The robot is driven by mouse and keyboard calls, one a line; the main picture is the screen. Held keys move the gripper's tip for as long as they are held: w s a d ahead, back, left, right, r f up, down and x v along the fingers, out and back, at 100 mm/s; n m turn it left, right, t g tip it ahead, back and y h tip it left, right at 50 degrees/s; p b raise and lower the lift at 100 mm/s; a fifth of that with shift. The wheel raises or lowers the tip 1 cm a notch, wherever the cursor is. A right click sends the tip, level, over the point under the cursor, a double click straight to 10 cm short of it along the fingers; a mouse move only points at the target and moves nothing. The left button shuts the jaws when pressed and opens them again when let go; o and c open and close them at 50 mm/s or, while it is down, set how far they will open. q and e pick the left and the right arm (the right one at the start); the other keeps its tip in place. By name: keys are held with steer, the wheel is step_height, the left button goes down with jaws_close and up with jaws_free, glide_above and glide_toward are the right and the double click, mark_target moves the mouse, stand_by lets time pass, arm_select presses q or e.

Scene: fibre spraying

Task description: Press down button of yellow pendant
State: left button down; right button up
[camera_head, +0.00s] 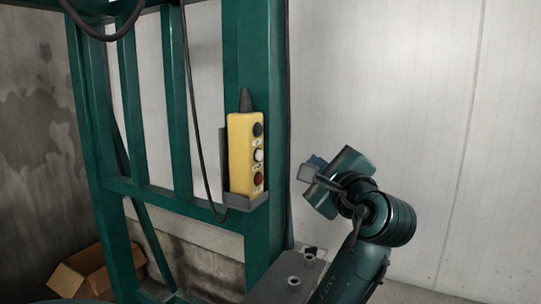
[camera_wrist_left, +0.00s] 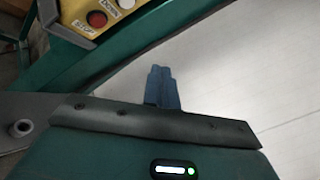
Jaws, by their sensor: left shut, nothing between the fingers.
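The yellow pendant (camera_head: 241,150) hangs upright in a grey holder on a green post, with a black button (camera_head: 258,130) on top, a white button (camera_head: 259,155) in the middle and a red button (camera_head: 259,179) below. In the left wrist view its lower part shows at the top left, with the red button (camera_wrist_left: 96,19) by a STOP label and a DOWN label between the red and white buttons. My left gripper (camera_head: 316,161) is shut and empty, to the right of the pendant and apart from it. Its blue fingers (camera_wrist_left: 162,87) touch nothing in the left wrist view. My right gripper is out of view.
The green frame (camera_head: 262,230) stands around the pendant, and a dark cable (camera_head: 193,110) hangs left of it. A cardboard box (camera_head: 90,272) lies on the floor at the lower left. The pale wall (camera_head: 420,90) behind my gripper is bare.

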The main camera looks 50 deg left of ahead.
mark_target(259, 155)
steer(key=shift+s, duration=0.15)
arm_select(q)
steer(key=s+a+b, duration=0.2)
steer(key=a, duration=0.6)
steer(key=shift+s+a, duration=0.2)
steer(key=shift+s, duration=0.15)
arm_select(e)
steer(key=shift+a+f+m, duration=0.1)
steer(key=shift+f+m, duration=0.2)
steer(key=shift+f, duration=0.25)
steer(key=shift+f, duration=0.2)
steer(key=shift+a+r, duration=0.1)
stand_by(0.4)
arm_select(q)
steer(key=shift+a, duration=0.1)
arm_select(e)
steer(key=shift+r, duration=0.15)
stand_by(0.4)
